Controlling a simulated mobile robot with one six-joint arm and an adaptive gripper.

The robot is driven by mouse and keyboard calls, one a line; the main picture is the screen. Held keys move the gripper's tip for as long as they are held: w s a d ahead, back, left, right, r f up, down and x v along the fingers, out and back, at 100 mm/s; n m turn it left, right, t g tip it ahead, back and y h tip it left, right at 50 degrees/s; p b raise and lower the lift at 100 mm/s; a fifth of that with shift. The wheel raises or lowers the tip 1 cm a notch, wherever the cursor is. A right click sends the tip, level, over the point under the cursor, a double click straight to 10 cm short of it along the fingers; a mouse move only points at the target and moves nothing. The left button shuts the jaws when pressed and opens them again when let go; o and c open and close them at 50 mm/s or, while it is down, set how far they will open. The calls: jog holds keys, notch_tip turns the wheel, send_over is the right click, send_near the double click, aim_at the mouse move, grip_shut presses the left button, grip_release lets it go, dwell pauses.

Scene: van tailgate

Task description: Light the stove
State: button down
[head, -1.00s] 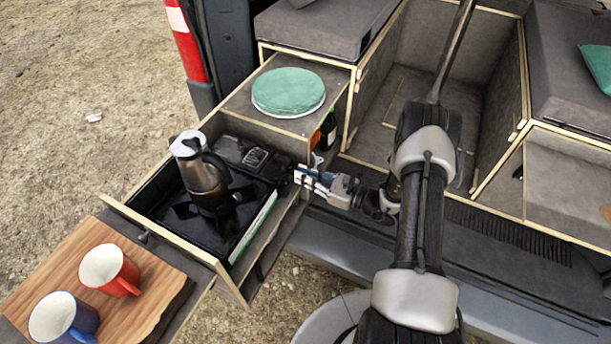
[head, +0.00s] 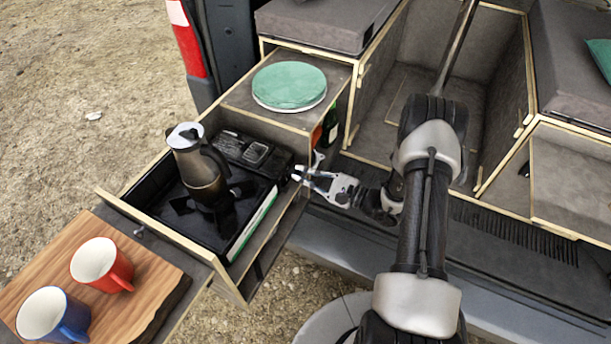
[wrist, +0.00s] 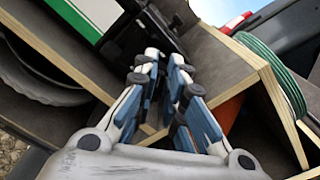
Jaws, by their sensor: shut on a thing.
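The black camping stove (head: 250,153) sits in the pulled-out drawer, with a white and green strip along its right side. A metal coffee pot (head: 200,172) with a black handle stands upright on its burner. My gripper (head: 297,173) is at the stove's right side, by the control end. In the wrist view, its fingers (wrist: 161,62) close in on a small dark part at the stove's edge, which I take to be the stove knob. The fingertips mostly hide this part. No flame shows under the pot.
A red mug (head: 103,265) and a blue mug (head: 55,314) stand on a wooden board (head: 150,300) at the lower left. Green plates (head: 289,85) lie on the shelf behind the drawer. A dark bottle (head: 330,128) stands close behind my gripper.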

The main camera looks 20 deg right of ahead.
jog(key=n, duration=0.5)
jog(key=f+n+b, duration=0.1)
jog(key=n, duration=0.5)
jog(key=f+n+b, duration=0.1)
jog(key=n, duration=0.4)
jog(key=shift+s+a+f+n, duration=0.15)
jog(key=shift+a+f+n, duration=0.05)
jog(key=shift+n, duration=0.5)
jog(key=c, duration=1.7)
grip_release()
jog(key=shift+o, duration=0.2)
